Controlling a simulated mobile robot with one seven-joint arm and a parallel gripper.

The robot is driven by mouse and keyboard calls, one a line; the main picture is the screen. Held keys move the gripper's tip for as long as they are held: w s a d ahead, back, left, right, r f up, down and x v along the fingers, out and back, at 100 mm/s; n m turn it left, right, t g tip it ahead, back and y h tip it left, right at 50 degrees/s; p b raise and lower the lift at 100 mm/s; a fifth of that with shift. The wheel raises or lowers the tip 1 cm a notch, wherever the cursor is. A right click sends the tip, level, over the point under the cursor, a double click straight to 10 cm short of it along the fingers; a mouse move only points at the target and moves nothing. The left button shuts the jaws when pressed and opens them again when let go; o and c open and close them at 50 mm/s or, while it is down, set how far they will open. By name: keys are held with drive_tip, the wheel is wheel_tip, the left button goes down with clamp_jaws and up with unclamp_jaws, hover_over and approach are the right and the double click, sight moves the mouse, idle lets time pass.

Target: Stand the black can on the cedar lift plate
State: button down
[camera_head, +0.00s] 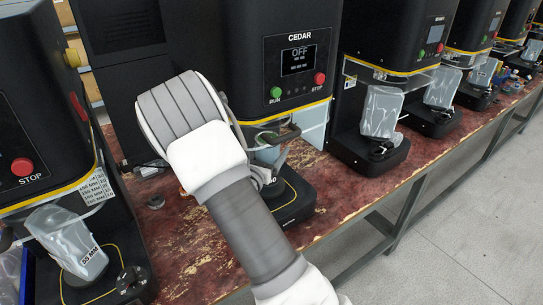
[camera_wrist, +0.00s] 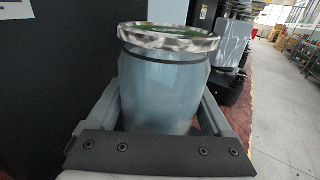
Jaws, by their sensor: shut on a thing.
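The machine labelled CEDAR (camera_head: 300,70) stands in the middle of the head view, its display reading OFF. Its black base (camera_head: 300,203) sits below, and the lift plate is mostly hidden by my arm. My gripper (camera_wrist: 165,105) is shut on a can (camera_wrist: 160,85), one finger on each side. In the wrist view the can looks pale blue-grey rather than black, with a shiny metal rim and some green on top. It appears upright. In the head view, a dark rim with green inside (camera_head: 270,137) shows at my gripper, under the CEDAR head. Contact with the plate cannot be told.
More machines (camera_head: 395,75) line the bench to the right. The worn red bench top (camera_head: 335,185) has bare room in front. Grey floor lies beyond its edge.

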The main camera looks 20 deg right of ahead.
drive_tip(key=shift+f, duration=0.65)
